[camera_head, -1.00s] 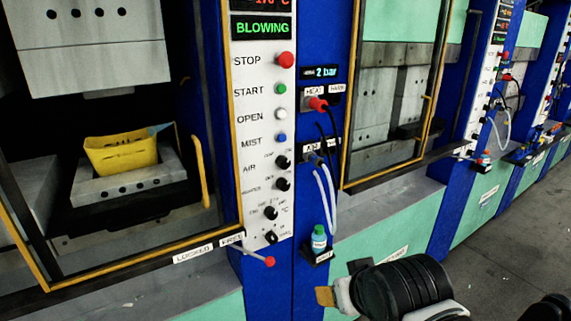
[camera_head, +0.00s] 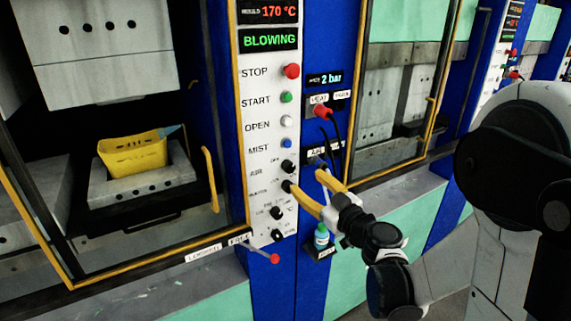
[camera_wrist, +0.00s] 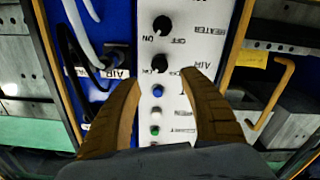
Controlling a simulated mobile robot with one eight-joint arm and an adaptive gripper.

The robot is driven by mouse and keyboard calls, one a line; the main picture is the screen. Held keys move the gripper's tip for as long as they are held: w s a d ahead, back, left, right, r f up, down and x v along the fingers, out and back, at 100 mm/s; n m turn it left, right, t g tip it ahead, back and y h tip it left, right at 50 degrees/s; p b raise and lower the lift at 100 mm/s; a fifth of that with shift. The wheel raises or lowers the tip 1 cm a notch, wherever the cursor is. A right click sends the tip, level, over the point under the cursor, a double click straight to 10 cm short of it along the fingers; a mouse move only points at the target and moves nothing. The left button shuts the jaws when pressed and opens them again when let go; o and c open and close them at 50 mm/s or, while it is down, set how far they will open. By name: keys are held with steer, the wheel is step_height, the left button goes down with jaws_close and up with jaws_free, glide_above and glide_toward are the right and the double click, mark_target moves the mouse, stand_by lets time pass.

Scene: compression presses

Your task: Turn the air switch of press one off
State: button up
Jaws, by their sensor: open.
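The air switch of press one (camera_head: 287,167) is a black round knob on the white control panel (camera_head: 262,130), beside the AIR label. In the wrist view, which shows the panel upside down, the air knob (camera_wrist: 160,63) lies just beyond and between my fingertips. My gripper (camera_head: 307,182) is open and empty, its yellow-brown fingers spread in front of the panel's right side. My gripper also shows in the wrist view (camera_wrist: 161,78). No contact with the knob is visible. Its exact pointer direction is too small to tell. The green display (camera_head: 268,39) reads BLOWING.
The heater knob (camera_wrist: 161,25) is beside the air knob. Blue, white, green and red buttons line the panel. Hose and cable connectors (camera_head: 322,111) sit on the blue column to the right. A yellow door handle (camera_head: 210,180) and red-tipped lever (camera_head: 275,258) are nearby.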

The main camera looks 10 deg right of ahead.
mark_target(291, 169)
steer(key=x, duration=1)
steer(key=shift+b, duration=0.35)
jaws_close()
